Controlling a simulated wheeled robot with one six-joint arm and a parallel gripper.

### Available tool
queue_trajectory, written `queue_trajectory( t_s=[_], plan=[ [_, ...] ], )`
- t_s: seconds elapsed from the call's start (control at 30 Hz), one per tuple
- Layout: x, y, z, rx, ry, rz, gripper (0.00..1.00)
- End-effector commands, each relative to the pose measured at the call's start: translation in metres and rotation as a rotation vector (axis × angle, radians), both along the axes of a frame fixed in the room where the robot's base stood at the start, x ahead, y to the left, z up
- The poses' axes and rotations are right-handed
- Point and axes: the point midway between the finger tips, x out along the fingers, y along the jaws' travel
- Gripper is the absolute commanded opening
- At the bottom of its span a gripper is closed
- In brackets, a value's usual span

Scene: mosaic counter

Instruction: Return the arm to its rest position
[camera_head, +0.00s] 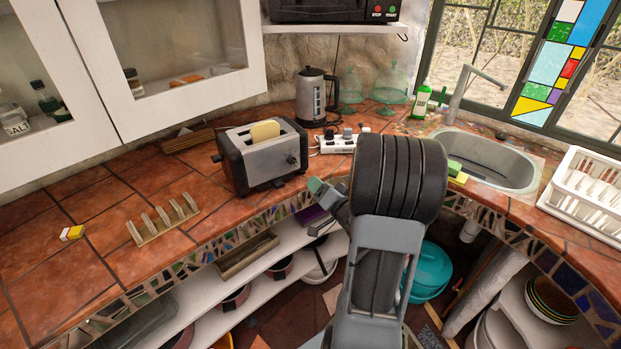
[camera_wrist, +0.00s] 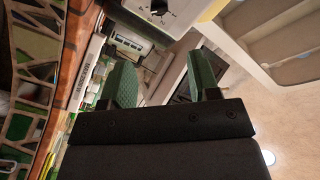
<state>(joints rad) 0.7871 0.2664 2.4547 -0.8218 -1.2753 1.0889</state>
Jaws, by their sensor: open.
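My arm (camera_head: 375,250) is folded in front of the counter, its thick dark ribbed section in the middle of the head view. My gripper (camera_head: 316,186) shows beside it at the counter's front edge, below and right of the toaster. In the wrist view, my gripper (camera_wrist: 161,80) has its two green-padded fingers spread apart, with nothing between them. The head view shows only part of the gripper.
The toaster (camera_head: 262,155) with a bread slice (camera_head: 265,131) stands close to my gripper. A power strip (camera_head: 338,144), a kettle (camera_head: 313,97) and a toast rack (camera_head: 162,220) are on the tiled counter (camera_head: 60,275). The sink (camera_head: 487,158) lies right.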

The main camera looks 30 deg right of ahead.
Motion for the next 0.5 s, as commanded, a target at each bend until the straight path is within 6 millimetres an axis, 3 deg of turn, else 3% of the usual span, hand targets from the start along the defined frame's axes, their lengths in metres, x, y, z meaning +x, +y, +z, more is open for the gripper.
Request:
queue_trajectory(
  t_s=[0.3,0.37,0.5],
  plan=[
    [-0.001,-0.002,-0.004,-0.041,0.020,-0.008,0.56],
    [-0.001,-0.007,-0.013,-0.083,0.077,-0.031,0.56],
    [-0.013,-0.030,-0.054,-0.203,0.328,-0.137,0.56]
  ],
)
